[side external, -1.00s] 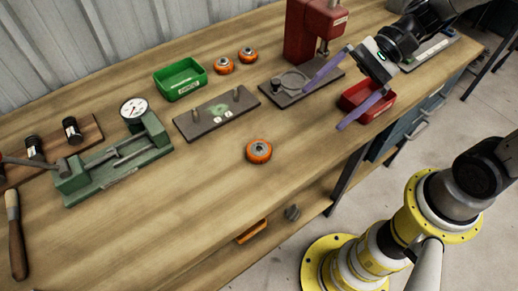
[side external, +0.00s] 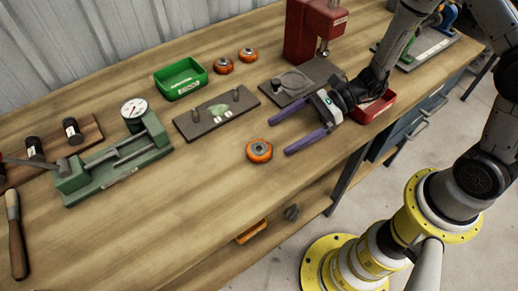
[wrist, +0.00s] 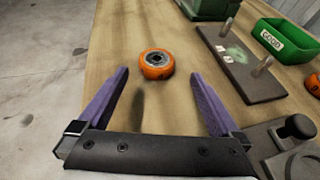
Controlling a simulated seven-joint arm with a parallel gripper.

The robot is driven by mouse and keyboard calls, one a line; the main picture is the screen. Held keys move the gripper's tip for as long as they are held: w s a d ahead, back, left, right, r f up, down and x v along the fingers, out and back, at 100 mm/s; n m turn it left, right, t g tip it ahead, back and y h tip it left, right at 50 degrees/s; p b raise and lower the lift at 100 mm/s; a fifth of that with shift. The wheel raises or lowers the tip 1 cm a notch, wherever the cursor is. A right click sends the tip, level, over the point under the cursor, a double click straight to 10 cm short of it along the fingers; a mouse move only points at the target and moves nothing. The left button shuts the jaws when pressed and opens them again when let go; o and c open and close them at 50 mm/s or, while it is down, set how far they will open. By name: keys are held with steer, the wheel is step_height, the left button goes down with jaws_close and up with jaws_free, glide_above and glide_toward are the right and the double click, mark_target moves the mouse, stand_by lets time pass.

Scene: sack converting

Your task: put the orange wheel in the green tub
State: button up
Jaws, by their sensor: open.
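An orange wheel (side external: 259,151) with a grey hub lies flat on the bench near its front edge; it also shows in the wrist view (wrist: 157,64), ahead of and between the fingers. Two more orange wheels, one (side external: 223,65) and another (side external: 249,54), lie at the back beside the green tub. The green tub (side external: 181,80) stands at the back of the bench and looks empty; its labelled side shows in the wrist view (wrist: 273,42). My gripper (side external: 278,135) is open and empty, just right of the front wheel, its purple fingers pointing toward it and not around it.
A dark plate with two pegs (side external: 215,112) lies between the front wheel and the tub. A red press (side external: 315,30), a red bin (side external: 372,107) and a green gauge fixture (side external: 115,165) stand around. The bench (side external: 200,210) in front is clear.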

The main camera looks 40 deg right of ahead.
mark_target(262, 148)
steer(key=shift+s+x, duration=0.15)
steer(key=shift+x, duration=1.45)
steer(key=shift+s+x, duration=0.15)
steer(key=shift+x, duration=1.5)
jaws_close()
steer(key=shift+r, duration=0.1)
